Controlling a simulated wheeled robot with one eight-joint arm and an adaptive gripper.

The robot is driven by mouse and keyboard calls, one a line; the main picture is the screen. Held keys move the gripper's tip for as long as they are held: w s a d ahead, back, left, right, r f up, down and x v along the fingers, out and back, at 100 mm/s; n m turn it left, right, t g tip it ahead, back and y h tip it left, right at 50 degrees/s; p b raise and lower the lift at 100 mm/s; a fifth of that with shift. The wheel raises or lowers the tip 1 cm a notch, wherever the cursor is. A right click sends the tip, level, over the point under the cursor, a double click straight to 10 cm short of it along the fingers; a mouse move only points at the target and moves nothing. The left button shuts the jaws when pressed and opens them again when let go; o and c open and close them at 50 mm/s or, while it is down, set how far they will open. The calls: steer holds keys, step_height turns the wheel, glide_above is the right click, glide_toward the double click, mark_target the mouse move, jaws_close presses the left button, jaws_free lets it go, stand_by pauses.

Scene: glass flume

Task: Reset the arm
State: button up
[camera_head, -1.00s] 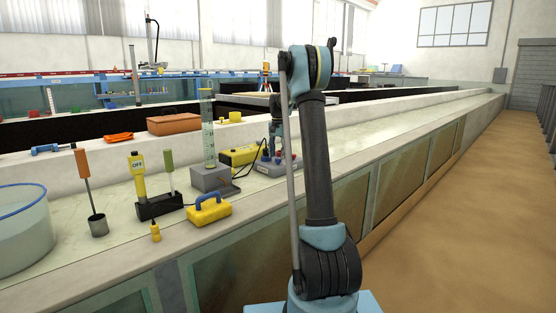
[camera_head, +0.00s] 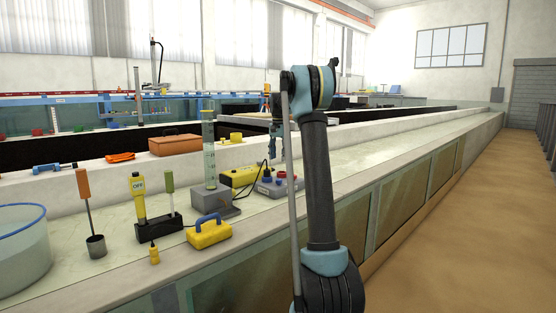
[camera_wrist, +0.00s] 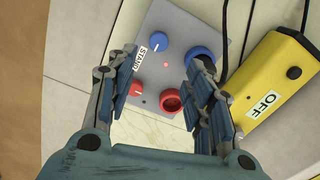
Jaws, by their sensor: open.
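My gripper (camera_wrist: 160,105) is open and empty in the wrist view, its two blue-grey fingers spread apart. Between and beyond the fingers lies a grey control box (camera_wrist: 182,25) with blue and red knobs, a small red light and a label that seems to read STAND. The box also shows in the head view (camera_head: 293,187) on the ledge. In the head view my gripper (camera_head: 276,158) hangs just behind my upright arm, above and near the box, partly hidden by the arm. Contact with the box cannot be seen.
A yellow box (camera_wrist: 275,75) labelled OFF stands beside the control box. Along the ledge are a graduated cylinder (camera_head: 208,150), a yellow block with a blue handle (camera_head: 210,232), a yellow OFF tool (camera_head: 138,192) and a water tub (camera_head: 22,255). The floor at right (camera_head: 480,230) is clear.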

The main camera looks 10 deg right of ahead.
steer(key=s+n+t, duration=0.1)
steer(key=s+n, duration=0.3)
steer(key=s, duration=2.8)
steer(key=s+f+n, duration=0.2)
steer(key=s+f, duration=0.8)
steer(key=s, duration=0.2)
steer(key=s+f+n+t, duration=0.1)
steer(key=s+f+n, duration=0.1)
steer(key=s+f, duration=0.8)
steer(key=s, duration=0.3)
steer(key=shift+d+f, duration=0.25)
steer(key=shift+f, duration=0.1)
steer(key=shift+s, duration=0.1)
steer(key=shift+w+f, duration=0.2)
steer(key=shift+w, duration=0.2)
